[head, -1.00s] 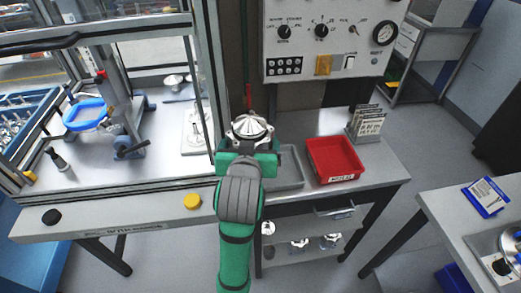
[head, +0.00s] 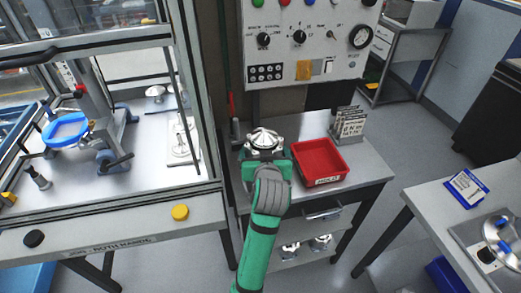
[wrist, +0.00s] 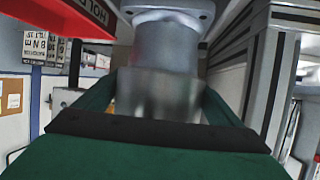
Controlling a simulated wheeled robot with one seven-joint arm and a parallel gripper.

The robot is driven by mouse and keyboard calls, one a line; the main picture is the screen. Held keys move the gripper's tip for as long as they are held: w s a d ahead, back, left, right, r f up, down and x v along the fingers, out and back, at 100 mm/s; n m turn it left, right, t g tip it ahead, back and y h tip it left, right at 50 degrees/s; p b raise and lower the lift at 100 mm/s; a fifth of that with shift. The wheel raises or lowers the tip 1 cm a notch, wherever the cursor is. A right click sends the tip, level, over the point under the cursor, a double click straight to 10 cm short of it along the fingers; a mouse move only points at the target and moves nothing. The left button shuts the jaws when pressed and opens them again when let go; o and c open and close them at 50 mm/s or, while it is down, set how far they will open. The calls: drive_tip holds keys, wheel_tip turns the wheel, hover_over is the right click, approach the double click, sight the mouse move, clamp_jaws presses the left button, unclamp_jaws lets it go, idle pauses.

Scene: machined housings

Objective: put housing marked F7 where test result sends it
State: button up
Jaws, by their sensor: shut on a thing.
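A silver machined housing (head: 263,140) sits in my gripper (head: 264,158), which is shut on it. In the wrist view the housing's grey cylindrical body (wrist: 166,60) stands between the jaws, with a flange above it. No F7 marking is legible on it. My gripper is over the side bench, left of a red tray (head: 320,162) labelled HOLD. The tray looks empty. The red tray also shows at the upper left of the wrist view (wrist: 60,15).
A glazed test enclosure stands on the left, with a blue-ringed fixture (head: 65,130) inside. A card rack (head: 348,122) stands behind the tray. A control panel (head: 310,45) is above the bench. More housings (head: 320,243) lie on the shelf below. A second table (head: 450,215) is at right.

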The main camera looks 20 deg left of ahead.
drive_tip(key=shift+w+d+f, duration=0.1)
drive_tip(key=shift+w+f, duration=0.05)
drive_tip(key=shift+f, duration=0.75)
drive_tip(key=shift+w+f, duration=0.1)
drive_tip(key=shift+f, duration=0.75)
drive_tip(key=o, duration=1.9)
drive_tip(key=shift+f, duration=0.25)
drive_tip(key=shift+r, duration=0.1)
